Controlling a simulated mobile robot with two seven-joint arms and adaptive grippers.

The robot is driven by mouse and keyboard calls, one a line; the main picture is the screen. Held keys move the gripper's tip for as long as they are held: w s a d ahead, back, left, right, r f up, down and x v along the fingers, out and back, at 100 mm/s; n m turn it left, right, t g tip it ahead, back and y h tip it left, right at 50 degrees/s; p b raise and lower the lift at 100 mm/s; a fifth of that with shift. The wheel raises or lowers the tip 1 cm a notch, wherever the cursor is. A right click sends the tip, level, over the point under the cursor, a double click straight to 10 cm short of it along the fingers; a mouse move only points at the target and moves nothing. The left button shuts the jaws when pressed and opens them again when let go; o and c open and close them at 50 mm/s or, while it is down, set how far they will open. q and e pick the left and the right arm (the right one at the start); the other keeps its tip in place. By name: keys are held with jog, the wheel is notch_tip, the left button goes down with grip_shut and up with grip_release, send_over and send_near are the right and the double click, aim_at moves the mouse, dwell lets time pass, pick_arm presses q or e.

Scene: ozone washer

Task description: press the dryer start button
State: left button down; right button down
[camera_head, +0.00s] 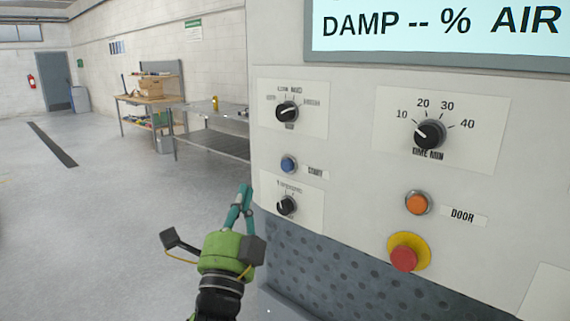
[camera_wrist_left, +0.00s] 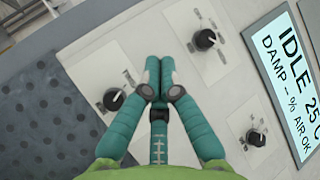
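The dryer start button is a blue round button (camera_head: 288,165) labelled START on the pale control panel (camera_head: 350,115), between two black knobs. My left gripper (camera_head: 246,188) is low and to the left of it in the head view, with its teal fingers pointing up, apart from the button in that picture. In the left wrist view the gripper fingertips (camera_wrist_left: 160,60) are together with nothing seen between them. They point at the panel (camera_wrist_left: 125,50), between the knobs, and the button is hidden there. I cannot tell the gap to the panel. My right gripper is not in view.
The panel also carries a timer knob (camera_head: 430,134), an orange DOOR button (camera_head: 418,203) and a red emergency stop (camera_head: 404,258) on yellow. The display (camera_wrist_left: 285,75) reads IDLE in the wrist view. Work tables (camera_head: 213,143) stand behind on the left; the floor (camera_head: 90,220) there is clear.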

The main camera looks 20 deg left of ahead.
aim_at(287, 165)
pick_arm(q)
jog(key=shift+s+a+r+y, duration=0.1)
jog(key=shift+s+r+y, duration=0.05)
jog(key=shift+s+r, duration=0.3)
jog(key=shift+s+a+r+y, duration=0.15)
jog(key=shift+s+r, duration=0.1)
jog(key=shift+r, duration=0.3)
jog(key=shift+w+d, duration=0.1)
jog(key=shift+w+d+b, duration=0.35)
jog(key=shift+w+d, duration=0.1)
jog(key=shift+w, duration=0.95)
jog(key=shift+w+d+b, duration=0.4)
jog(key=shift+w+d, duration=0.05)
jog(key=shift+w, duration=0.9)
jog(key=shift+w+d+b, duration=0.35)
jog(key=shift+w+d, duration=0.1)
jog(key=shift+w, duration=0.95)
jog(key=shift+w+d, duration=0.15)
jog(key=shift+w, duration=0.25)
